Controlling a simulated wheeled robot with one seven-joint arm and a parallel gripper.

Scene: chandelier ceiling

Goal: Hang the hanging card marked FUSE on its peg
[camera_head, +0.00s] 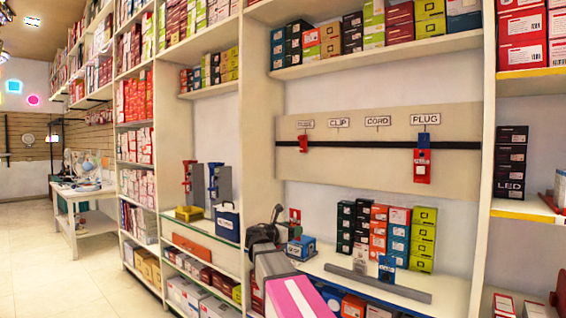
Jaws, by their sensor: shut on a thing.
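My gripper (278,228) is at the lower middle, in front of the shelf bay. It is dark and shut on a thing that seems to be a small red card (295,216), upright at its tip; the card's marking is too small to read. The beige peg board (355,172) is above and to the right of my gripper. Its signs are FUSE (305,124), CLIP (340,122), CORD (377,121) and PLUG (425,119). A small red piece (303,143) hangs below FUSE. A blue and red card (423,165) hangs below PLUG.
A grey bar (400,288) lies along the counter with a blue card (386,268) upright at it. Stacks of small boxes (398,230) stand behind. A blue box (301,246) is beside my gripper. White uprights (257,110) flank the bay.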

